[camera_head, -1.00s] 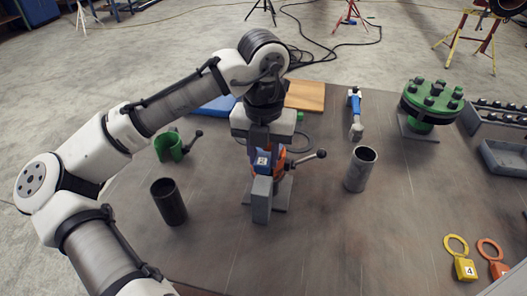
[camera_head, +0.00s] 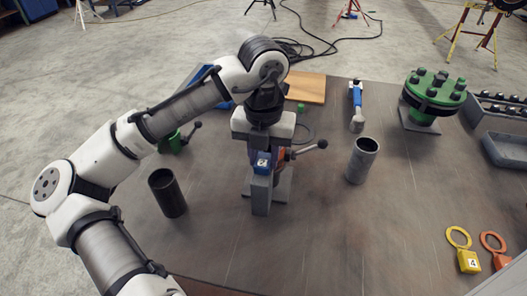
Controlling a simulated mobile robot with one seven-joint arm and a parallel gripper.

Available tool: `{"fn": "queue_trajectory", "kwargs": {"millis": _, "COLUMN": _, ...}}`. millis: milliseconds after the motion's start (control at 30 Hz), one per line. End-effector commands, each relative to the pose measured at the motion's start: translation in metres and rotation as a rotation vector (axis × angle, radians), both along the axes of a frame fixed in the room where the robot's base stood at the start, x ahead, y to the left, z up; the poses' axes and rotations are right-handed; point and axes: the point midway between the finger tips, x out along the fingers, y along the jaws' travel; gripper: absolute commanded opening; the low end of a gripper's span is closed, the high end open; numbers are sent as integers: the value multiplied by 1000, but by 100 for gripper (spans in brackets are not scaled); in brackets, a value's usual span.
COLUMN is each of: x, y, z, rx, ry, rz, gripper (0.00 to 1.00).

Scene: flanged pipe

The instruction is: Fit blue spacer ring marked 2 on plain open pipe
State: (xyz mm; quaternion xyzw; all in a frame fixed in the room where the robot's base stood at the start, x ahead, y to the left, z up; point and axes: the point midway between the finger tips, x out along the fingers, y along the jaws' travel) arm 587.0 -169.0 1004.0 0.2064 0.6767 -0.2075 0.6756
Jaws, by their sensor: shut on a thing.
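My gripper (camera_head: 263,150) points down and is shut on the blue spacer ring's block marked 2 (camera_head: 262,163). The ring part is hidden behind the block and fingers. The block appears right above a grey upright post (camera_head: 261,198); I cannot tell whether they touch. Two plain open-topped pipes stand upright on the table: a grey one (camera_head: 362,161) to the right and a black one (camera_head: 168,194) to the left. Neither carries a ring.
A yellow ring marked 4 (camera_head: 465,256) and an orange ring (camera_head: 496,250) lie at the right on the table (camera_head: 330,235). A green flange (camera_head: 434,93), a blue-handled tool (camera_head: 356,108), a grey tray (camera_head: 508,150) and a green clamp (camera_head: 172,142) stand around. The front middle is clear.

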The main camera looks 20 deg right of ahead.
Motion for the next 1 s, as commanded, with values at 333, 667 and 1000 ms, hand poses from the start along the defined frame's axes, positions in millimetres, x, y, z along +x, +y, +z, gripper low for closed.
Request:
{"fn": "queue_trajectory", "kwargs": {"millis": 333, "x": 0, "y": 0, "z": 1, "rx": 0, "ry": -1, "rz": 0, "gripper": 5}}
{"fn": "queue_trajectory", "kwargs": {"millis": 667, "x": 0, "y": 0, "z": -3, "rx": 0, "ry": 0, "rz": 0, "gripper": 5}}
{"fn": "queue_trajectory", "kwargs": {"millis": 1000, "x": 0, "y": 0, "z": -8, "rx": 0, "ry": -1, "rz": 0, "gripper": 5}}
